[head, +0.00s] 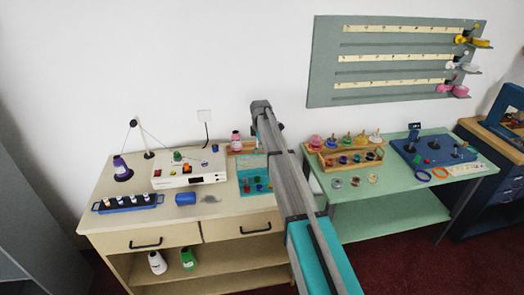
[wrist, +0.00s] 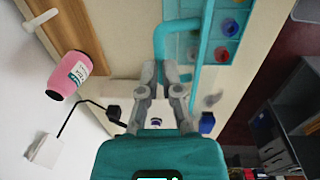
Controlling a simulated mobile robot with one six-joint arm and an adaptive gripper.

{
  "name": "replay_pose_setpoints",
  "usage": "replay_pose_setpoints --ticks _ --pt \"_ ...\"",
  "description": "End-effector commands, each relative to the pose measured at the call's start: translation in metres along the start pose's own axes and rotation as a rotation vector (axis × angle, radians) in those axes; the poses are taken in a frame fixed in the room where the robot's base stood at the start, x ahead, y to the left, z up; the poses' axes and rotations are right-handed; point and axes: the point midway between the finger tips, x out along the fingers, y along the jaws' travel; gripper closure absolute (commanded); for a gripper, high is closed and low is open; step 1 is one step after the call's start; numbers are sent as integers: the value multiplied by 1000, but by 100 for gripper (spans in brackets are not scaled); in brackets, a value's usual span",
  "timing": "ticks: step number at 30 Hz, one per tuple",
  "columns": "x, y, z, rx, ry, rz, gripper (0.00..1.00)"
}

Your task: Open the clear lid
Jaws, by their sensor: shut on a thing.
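A teal-framed case (head: 243,166) with a clear lid stands on the beige counter in the head view, just left of my arm. Coloured spools show inside it. My arm hides its right part. My gripper (wrist: 160,68) is shut on the end of this bar, which appears to be the lid's handle. I cannot tell how far the lid is raised. My gripper is hidden in the head view.
A pink cone spool (head: 236,140) stands behind the case and shows close by in the wrist view (wrist: 75,76). A white device (head: 189,171) and a blue cylinder (head: 186,198) are to the left. A green table (head: 340,190) with spools is to the right. A corded wall outlet (wrist: 42,149) is near.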

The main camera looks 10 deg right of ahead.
Motion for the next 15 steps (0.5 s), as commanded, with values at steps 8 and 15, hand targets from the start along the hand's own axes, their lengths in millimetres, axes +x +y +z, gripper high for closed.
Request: replay_pose_setpoints --ticks 8,15 --pt "20 34 0 -1 1 -15 100" --pt "34 53 -1 -3 1 -15 100"
